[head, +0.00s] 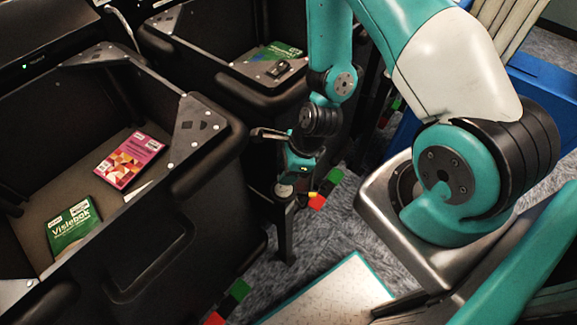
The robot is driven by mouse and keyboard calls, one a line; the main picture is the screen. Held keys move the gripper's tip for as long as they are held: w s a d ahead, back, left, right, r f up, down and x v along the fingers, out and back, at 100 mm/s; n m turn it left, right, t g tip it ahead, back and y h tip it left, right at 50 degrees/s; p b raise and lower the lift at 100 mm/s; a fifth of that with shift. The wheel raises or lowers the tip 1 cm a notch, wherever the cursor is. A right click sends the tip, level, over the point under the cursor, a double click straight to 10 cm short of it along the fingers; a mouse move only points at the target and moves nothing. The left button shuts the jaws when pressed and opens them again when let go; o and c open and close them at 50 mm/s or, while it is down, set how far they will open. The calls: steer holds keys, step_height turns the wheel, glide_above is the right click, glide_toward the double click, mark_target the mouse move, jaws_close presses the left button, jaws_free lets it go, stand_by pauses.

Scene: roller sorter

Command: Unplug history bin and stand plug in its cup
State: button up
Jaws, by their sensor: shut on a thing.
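My gripper (292,180) points down between the black bins, its tips at the top of a dark post (284,222). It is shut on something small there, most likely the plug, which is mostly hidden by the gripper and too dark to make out. I cannot tell whether the plug is in a socket or apart from it. Black bins stand at the near left (205,190) and farther back (240,100); I cannot read which is the history bin. No cup can be made out for certain.
The near bin holds a pink book (130,160) and a green book (73,226). A green book (277,51) and a small black object (279,69) are in the back bin. Red and green floor blocks (318,201) lie beside the post. A blue container (545,95) stands right.

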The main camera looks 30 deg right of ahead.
steer(key=shift+a, duration=0.55)
steer(key=o, duration=1.2)
steer(key=shift+w, duration=0.1)
steer(key=shift+r, duration=0.15)
steer(key=shift+r, duration=0.25)
steer(key=p+v, duration=1.4)
steer(key=v, duration=0.2)
steer(key=shift+s+d+r+p, duration=0.25)
steer(key=shift+d+p, duration=0.1)
steer(key=shift+d, duration=0.15)
